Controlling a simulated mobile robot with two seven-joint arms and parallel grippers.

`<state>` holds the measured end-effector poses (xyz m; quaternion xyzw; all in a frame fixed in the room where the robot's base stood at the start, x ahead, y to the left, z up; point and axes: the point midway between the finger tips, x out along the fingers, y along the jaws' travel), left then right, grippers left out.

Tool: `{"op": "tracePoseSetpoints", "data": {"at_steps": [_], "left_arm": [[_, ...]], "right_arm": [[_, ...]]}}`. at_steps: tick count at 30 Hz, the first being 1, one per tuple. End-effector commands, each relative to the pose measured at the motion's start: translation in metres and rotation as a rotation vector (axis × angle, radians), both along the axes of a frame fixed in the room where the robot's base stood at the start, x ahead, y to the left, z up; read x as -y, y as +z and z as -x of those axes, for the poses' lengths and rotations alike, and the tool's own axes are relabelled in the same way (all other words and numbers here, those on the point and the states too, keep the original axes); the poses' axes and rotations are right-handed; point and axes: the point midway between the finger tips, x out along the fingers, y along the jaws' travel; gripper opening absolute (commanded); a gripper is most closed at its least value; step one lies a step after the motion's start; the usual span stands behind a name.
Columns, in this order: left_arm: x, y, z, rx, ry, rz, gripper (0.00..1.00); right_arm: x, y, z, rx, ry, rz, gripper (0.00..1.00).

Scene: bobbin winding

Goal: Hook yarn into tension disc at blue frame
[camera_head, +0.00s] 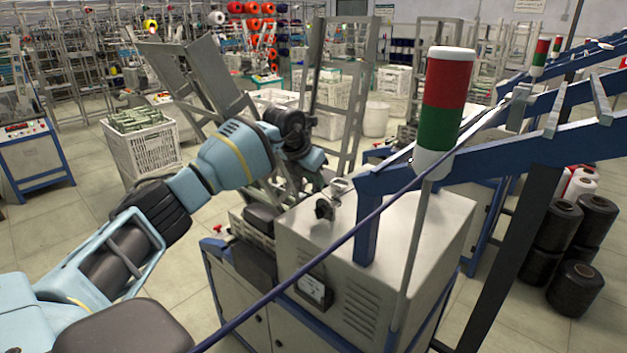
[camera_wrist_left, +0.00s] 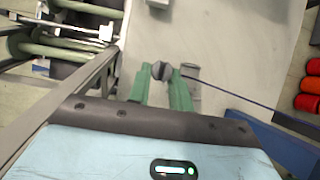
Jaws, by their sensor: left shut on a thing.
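My left arm reaches in from the left in the head view, its wrist above the pale machine cabinet; its fingertips cannot be made out there. In the left wrist view the green fingers of my left gripper (camera_wrist_left: 160,78) stand on both sides of a small dark grey round piece, apparently the tension disc (camera_wrist_left: 161,70). The thin dark blue yarn (camera_wrist_left: 245,98) runs from the right fingertip down to the right. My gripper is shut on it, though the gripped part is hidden. The blue frame (camera_head: 366,215) stands on the cabinet in the head view. My right gripper is out of view.
The pale cabinet (camera_head: 440,225) fills the middle. A red, white and green signal lamp (camera_head: 445,100) on a pole stands in front. A long dark blue line (camera_head: 300,270) crosses diagonally. Black spools (camera_head: 575,288) stand at right, a white crate (camera_head: 142,150) at left.

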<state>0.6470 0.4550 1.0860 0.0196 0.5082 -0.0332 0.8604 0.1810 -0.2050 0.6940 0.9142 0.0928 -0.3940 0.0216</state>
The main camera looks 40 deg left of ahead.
Motion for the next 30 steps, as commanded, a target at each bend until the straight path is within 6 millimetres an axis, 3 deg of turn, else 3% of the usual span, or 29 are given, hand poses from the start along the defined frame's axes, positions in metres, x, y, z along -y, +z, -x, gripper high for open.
{"op": "tracePoseSetpoints", "data": {"at_steps": [30], "left_arm": [[-0.008, 0.04, -0.001, 0.0, -0.002, 0.0, 0.02]], "right_arm": [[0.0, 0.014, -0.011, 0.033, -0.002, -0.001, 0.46]]}}
